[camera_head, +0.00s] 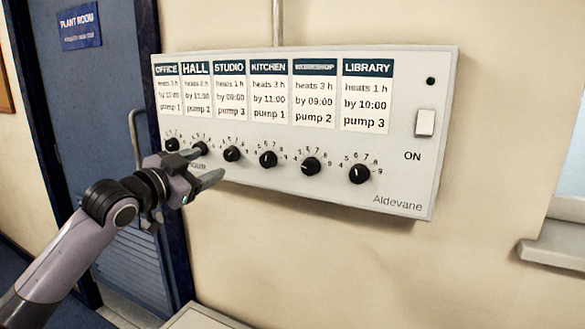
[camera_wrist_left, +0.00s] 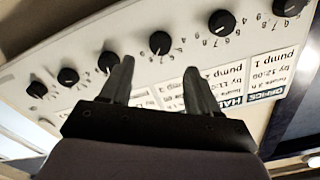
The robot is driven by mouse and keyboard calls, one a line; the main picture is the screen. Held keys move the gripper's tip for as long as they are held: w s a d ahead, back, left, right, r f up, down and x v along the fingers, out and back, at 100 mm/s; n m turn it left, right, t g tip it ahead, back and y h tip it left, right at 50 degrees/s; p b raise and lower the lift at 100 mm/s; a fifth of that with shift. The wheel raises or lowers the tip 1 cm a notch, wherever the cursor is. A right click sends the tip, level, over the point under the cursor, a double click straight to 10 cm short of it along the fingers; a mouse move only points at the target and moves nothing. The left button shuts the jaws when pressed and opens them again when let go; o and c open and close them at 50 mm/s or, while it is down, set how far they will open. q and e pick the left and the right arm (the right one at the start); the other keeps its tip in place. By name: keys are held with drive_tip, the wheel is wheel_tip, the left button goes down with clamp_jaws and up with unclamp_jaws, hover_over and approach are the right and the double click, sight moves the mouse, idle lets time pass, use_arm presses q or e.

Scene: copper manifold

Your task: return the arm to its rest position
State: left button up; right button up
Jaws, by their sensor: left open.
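My left arm comes in from the lower left in the head view. Its gripper (camera_head: 205,168) is open in front of the lower left part of a white wall-mounted control panel (camera_head: 410,170), overlapping the area near the HALL knob (camera_head: 200,148). In the left wrist view the panel appears upside down. The two fingers stand apart with nothing between them, and the gripper (camera_wrist_left: 158,70) faces the row of knobs. The STUDIO knob (camera_wrist_left: 160,42) shows beyond the gap between the fingertips. I cannot tell the exact distance to the panel. My right gripper is not in view.
The panel carries several labelled cards, a row of black dials and a white switch (camera_head: 425,122) marked ON. A blue door (camera_head: 75,110) with a handle stands at the left. A window sill (camera_head: 555,250) juts out at the right. Bare wall lies below the panel.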

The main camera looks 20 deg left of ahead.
use_arm(q)
drive_tip(key=shift+f, duration=0.1)
drive_tip(key=s+d+f+n+g, duration=0.1)
drive_tip(key=s+d+f, duration=0.15)
drive_tip(key=f, duration=0.75)
drive_tip(key=s+d+f+g, duration=0.2)
drive_tip(key=d+f, duration=0.2)
drive_tip(key=f, duration=0.5)
drive_tip(key=s+d+f+n+g, duration=0.1)
drive_tip(key=s+d+f, duration=0.15)
drive_tip(key=f, duration=0.75)
drive_tip(key=s+d+f+n+g, duration=0.1)
drive_tip(key=s+d+f, duration=0.4)
drive_tip(key=s+f, duration=0.3)
drive_tip(key=s+d+f+n+g, duration=0.1)
drive_tip(key=s+d+f+g, duration=0.1)
drive_tip(key=s+d+f, duration=0.3)
drive_tip(key=s+f, duration=0.4)
drive_tip(key=s, duration=0.3)
drive_tip(key=shift+d+n+g+h, duration=0.25)
drive_tip(key=shift+n+g+h, duration=0.05)
